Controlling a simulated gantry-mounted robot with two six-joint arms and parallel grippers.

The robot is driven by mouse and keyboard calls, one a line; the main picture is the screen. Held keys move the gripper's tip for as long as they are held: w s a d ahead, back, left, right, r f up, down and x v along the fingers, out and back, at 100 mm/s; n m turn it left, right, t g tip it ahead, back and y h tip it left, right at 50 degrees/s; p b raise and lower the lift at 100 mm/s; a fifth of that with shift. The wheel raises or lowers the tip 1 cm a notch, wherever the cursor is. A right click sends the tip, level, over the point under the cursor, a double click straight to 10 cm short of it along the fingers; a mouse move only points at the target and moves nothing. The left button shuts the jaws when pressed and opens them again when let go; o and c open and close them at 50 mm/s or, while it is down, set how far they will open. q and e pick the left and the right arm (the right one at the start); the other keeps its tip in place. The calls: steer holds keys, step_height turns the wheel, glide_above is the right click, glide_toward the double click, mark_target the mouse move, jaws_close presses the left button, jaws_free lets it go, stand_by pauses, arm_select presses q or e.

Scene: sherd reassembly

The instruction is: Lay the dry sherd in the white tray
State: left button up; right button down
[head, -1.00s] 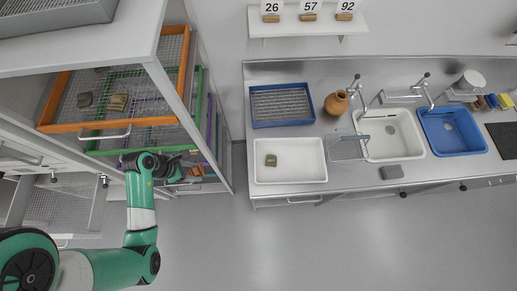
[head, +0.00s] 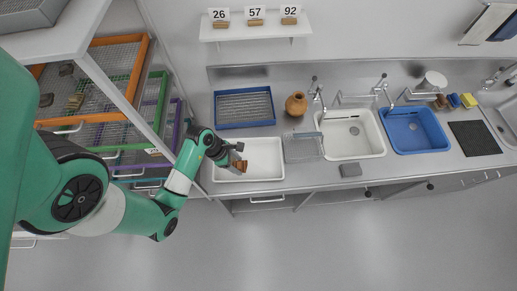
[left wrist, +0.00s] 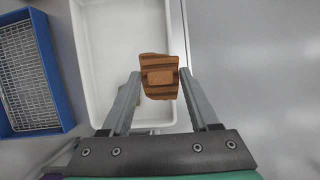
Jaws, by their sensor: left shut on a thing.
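My left gripper (head: 236,161) is shut on a brown sherd (left wrist: 160,76), which shows between its two fingers (left wrist: 158,100) in the left wrist view. The sherd (head: 240,167) also shows in the head view, in front of the left part of the white tray. The white tray (head: 266,158) stands on the steel counter and also shows behind the sherd in the left wrist view (left wrist: 112,50). The sherd appears held above the tray floor; the exact gap is unclear. My gripper hides part of the tray. My right gripper is out of view.
A blue tray with a grid (head: 243,108) stands behind the white tray. A clay jug (head: 296,104) and a wire rack (head: 303,148) are to the right, then a white sink (head: 350,134) and a blue basin (head: 413,130). Coloured drawers (head: 110,80) stand at left.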

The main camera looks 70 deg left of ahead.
arm_select(q)
steer(key=w+a+f+b, duration=0.2)
steer(key=w+a+f, duration=0.15)
steer(key=w, duration=0.35)
steer(key=b, duration=0.2)
glide_toward(265, 160)
steer(key=shift+w+d+f, duration=0.6)
steer(key=shift+w+f, duration=0.1)
steer(key=shift+f, duration=0.05)
steer(key=shift+w+a+f, duration=0.15)
steer(key=shift+w, duration=0.15)
steer(key=shift+w+f+b, duration=0.1)
steer(key=shift+f+b, duration=0.2)
steer(key=shift+b, duration=0.1)
steer(key=shift+w+f+b, duration=0.1)
steer(key=shift+f+b, duration=0.45)
steer(key=shift+f, duration=0.95)
steer(key=shift+f, duration=0.2)
steer(key=o, duration=1.4)
